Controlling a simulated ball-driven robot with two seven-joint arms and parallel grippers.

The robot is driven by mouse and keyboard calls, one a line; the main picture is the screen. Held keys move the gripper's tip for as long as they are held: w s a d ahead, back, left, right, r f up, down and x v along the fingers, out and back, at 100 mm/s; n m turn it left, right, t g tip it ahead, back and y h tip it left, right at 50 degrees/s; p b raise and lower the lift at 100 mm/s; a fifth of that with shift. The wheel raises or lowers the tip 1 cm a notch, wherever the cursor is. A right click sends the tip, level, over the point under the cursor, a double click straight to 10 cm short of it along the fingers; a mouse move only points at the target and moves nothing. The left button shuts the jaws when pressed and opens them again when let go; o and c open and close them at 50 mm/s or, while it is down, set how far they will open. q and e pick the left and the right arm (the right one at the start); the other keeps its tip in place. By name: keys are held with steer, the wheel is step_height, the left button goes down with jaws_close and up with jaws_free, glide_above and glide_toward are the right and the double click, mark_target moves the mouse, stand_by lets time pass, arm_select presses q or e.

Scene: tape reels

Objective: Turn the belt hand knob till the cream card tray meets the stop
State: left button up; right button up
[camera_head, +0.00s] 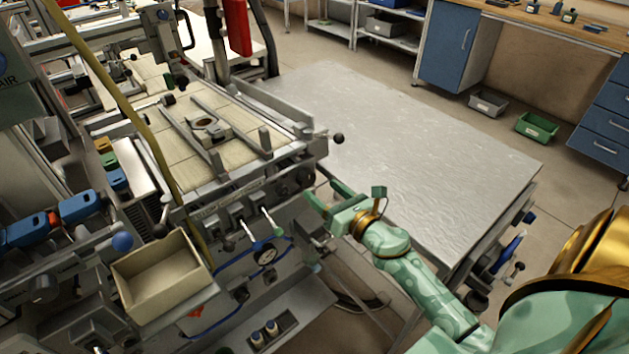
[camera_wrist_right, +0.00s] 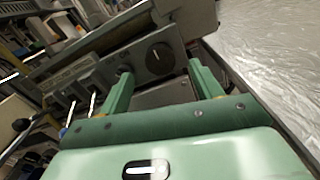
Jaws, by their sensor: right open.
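My right gripper (camera_head: 323,191) is open and empty, at the near right corner of the machine. In the right wrist view its two fingers (camera_wrist_right: 160,72) stand apart, pointing at the machine's front face. A round dark knob (camera_wrist_right: 159,59) on that face shows between the fingers, beyond their tips, and looks untouched. It is small and dark in the head view (camera_head: 307,174). A cream open tray (camera_head: 163,276) sits at the machine's lower left and looks empty. On top, a pale belt bed (camera_head: 180,150) carries a grey plate with a round hole (camera_head: 207,125). I cannot clearly pick out the stop. My left gripper is out of view.
A black ball-ended lever (camera_head: 337,138) sticks out near my right gripper. A bare metal table (camera_head: 430,140) lies to the right. Floor bins (camera_head: 537,126) are far off.

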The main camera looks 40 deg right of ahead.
mark_target(309, 180)
steer(key=w, duration=0.4)
steer(key=shift+w+a, duration=0.25)
steer(key=shift+w, duration=0.05)
steer(key=c, duration=1)
